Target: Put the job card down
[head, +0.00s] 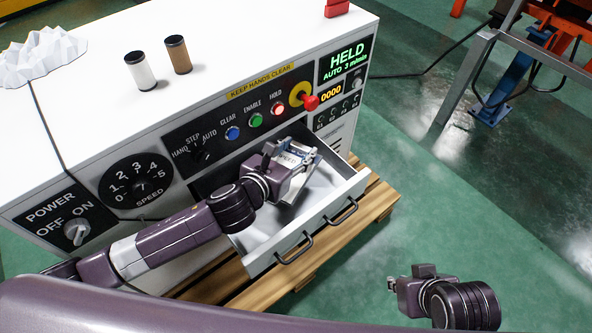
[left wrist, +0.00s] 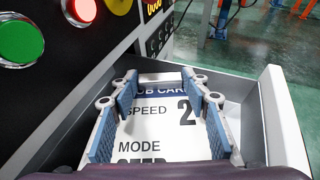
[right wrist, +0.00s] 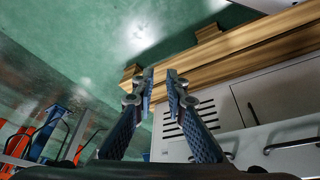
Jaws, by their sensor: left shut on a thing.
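The job card (left wrist: 160,128) is white with a dark blue heading and reads SPEED 2 and MODE, with the word below partly cut off. My left gripper (head: 298,158) is over the open drawer (head: 262,232), with its two blue-padded fingers (left wrist: 160,100) at the card's two sides, shut on it. The card lies within the drawer's outline; whether it touches the drawer floor I cannot tell. My right gripper (head: 392,285) is out over the green floor, right of the drawer. In the right wrist view its fingertips (right wrist: 160,76) are apart with nothing between them.
The white machine carries a black panel with a speed dial (head: 137,184), buttons, a red stop knob (head: 310,102) and a HELD display (head: 346,60). Two small cylinders (head: 140,72) (head: 178,54) and a white jagged lump (head: 40,60) are on top. A wooden pallet (head: 380,197) is below.

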